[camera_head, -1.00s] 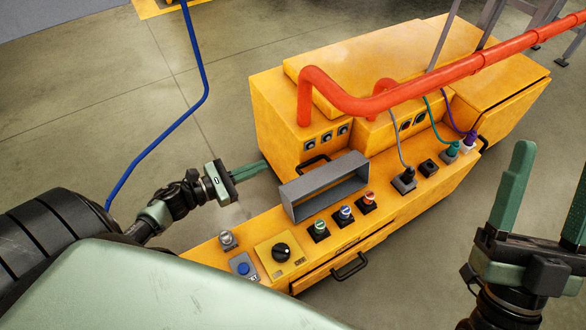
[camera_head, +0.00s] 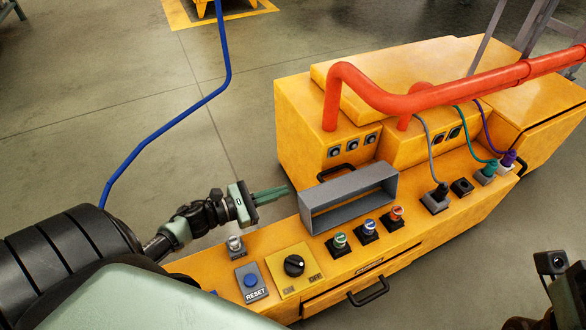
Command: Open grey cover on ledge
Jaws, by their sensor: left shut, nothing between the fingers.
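The grey cover (camera_head: 348,190) is a rectangular open frame standing on the yellow ledge (camera_head: 425,224), behind a row of green, blue and red capped knobs. My left gripper (camera_head: 284,191) is shut and empty. Its green fingers point right, with their tips just left of the cover's left end; I cannot tell whether they touch it. Of my right arm, only dark parts (camera_head: 550,265) show at the lower right corner; its fingers are out of view.
A red pipe (camera_head: 440,97) runs above the yellow cabinet behind the ledge. Plugs with grey, green and purple cables stand right of the cover. A rotary switch (camera_head: 294,265) and a blue reset button (camera_head: 251,280) are at the left. A blue cable (camera_head: 165,130) hangs at left.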

